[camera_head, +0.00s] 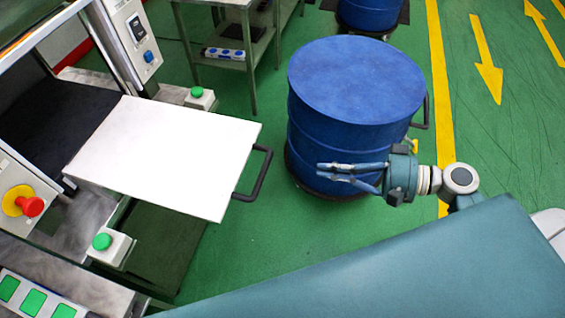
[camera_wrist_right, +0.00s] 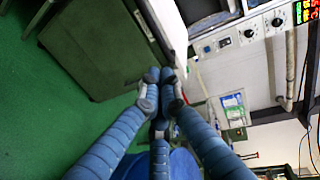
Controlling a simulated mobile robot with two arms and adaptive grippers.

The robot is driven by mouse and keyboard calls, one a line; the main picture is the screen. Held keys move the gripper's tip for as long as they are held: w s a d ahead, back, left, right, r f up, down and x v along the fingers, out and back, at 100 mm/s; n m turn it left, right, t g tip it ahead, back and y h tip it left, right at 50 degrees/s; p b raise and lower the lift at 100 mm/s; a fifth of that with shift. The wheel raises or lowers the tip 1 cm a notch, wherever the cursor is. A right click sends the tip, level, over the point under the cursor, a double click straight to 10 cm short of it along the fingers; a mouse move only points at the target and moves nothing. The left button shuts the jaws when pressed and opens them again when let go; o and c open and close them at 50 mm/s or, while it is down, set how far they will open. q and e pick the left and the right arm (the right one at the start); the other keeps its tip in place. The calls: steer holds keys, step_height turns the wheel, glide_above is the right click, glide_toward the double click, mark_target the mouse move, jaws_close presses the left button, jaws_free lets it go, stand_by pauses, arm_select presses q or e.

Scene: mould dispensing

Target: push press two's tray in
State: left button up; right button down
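A flat white tray (camera_head: 165,150) sticks out to the right from the press (camera_head: 125,45) at the left of the head view. A black handle (camera_head: 262,172) is on its outer right edge. No label shows which press this is. My right gripper (camera_head: 320,172) is to the right of the handle, apart from it, with its fingers pointing left. In the right wrist view its blue fingers (camera_wrist_right: 158,82) come together at the tips with nothing visible between them. My left gripper is not in view.
A large blue drum (camera_head: 350,75) stands behind my right gripper, close to it in the picture. Green buttons (camera_head: 102,241) and a red knob (camera_head: 32,206) are on the press frame. A metal table (camera_head: 222,60) stands behind. Green floor (camera_head: 500,150) is clear at right.

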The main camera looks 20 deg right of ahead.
mark_target(269, 162)
steer(key=p+x, duration=0.1)
steer(key=x, duration=0.4)
steer(key=p+x, duration=0.1)
steer(key=x, duration=0.3)
steer(key=shift+w+a+r+p, duration=0.15)
steer(key=shift+w+a+p, duration=0.15)
steer(key=shift+p, duration=0.1)
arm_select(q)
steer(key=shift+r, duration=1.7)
arm_select(e)
steer(key=shift+w+a+f, duration=0.25)
steer(key=shift+a+f, duration=0.05)
steer(key=shift+a, duration=0.15)
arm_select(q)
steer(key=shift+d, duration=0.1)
